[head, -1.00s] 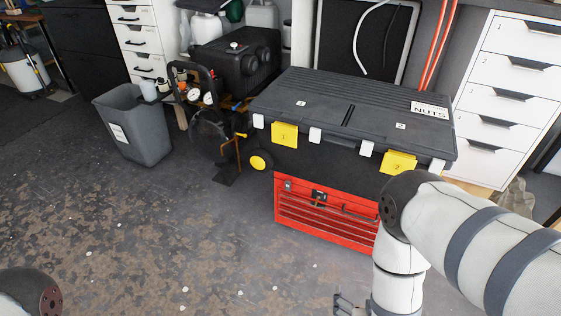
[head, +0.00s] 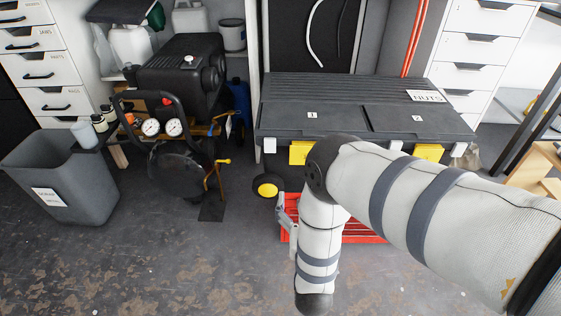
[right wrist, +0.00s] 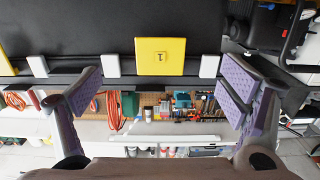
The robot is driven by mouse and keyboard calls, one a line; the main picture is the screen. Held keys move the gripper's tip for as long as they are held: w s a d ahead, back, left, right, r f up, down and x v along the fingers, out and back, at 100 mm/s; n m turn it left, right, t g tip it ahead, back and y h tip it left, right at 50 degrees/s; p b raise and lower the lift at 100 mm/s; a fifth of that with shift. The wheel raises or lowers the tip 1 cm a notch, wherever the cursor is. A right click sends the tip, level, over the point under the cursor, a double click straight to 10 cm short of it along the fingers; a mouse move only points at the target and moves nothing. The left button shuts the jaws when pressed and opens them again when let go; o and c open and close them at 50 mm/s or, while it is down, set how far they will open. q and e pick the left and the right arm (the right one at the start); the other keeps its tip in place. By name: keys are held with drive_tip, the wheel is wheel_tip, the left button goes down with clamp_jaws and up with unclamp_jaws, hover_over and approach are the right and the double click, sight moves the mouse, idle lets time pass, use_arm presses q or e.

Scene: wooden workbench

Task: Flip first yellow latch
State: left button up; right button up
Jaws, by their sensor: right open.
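In the right wrist view the latch (right wrist: 161,56), marked 1, is flat against the black front, between two white clips. My right gripper (head: 287,213) is below and in front of it in the head view. In the right wrist view the gripper (right wrist: 162,86) is open and empty, its purple-padded fingers on either side of the latch with wide gaps. The second yellow latch (head: 429,152) is to the right. My left gripper is out of view.
A red drawer chest (head: 358,232) is under the toolbox, partly hidden by my arm. A compressor (head: 180,150) and a grey bin (head: 62,180) stand to the left. White drawers (head: 485,60) stand at the back right. The front floor is clear.

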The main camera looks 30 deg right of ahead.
drive_tip(key=b+x, duration=0.2)
drive_tip(key=x, duration=1)
drive_tip(key=shift+r, duration=0.25)
drive_tip(key=shift+w, duration=0.1)
drive_tip(key=c, duration=1.2)
